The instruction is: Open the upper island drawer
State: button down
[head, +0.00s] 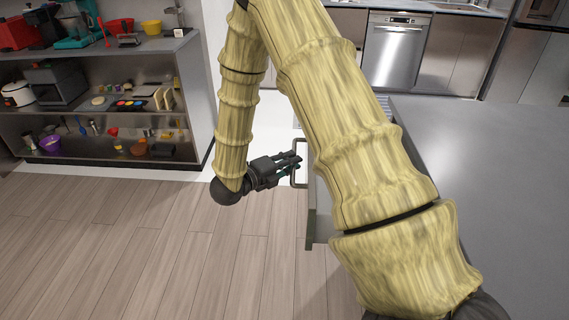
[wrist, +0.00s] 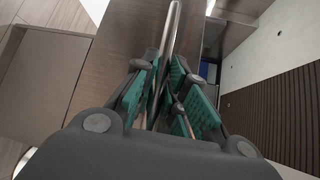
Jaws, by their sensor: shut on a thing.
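The upper island drawer (head: 312,215) shows at the left side of the island, and its front appears to stand out from under the counter. My arm hides most of this area, so I cannot tell how far out it is. Its metal bar handle (head: 298,185) is on the drawer's left face. My gripper (head: 292,165) is shut on the handle. In the wrist view, the handle bar (wrist: 172,40) runs between the green finger pads (wrist: 168,98), in front of the wood-look drawer front (wrist: 130,40).
The grey island counter (head: 480,170) fills the right. An open shelf unit (head: 100,115) with kitchen items stands at the left. The wooden floor (head: 150,240) between is clear. A dishwasher (head: 395,55) is at the back. The wrist view shows a dark striped runner (wrist: 280,115).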

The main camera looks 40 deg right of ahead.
jog(key=shift+w+a, duration=0.2)
jog(key=shift+a, duration=0.05)
jog(key=c, duration=1.5)
grip_release()
jog(key=shift+w, duration=0.1)
jog(key=shift+o, duration=0.2)
jog(key=a+r, duration=0.1)
jog(key=a, duration=1.1)
jog(key=shift+r, duration=0.3)
jog(key=shift+f, duration=0.1)
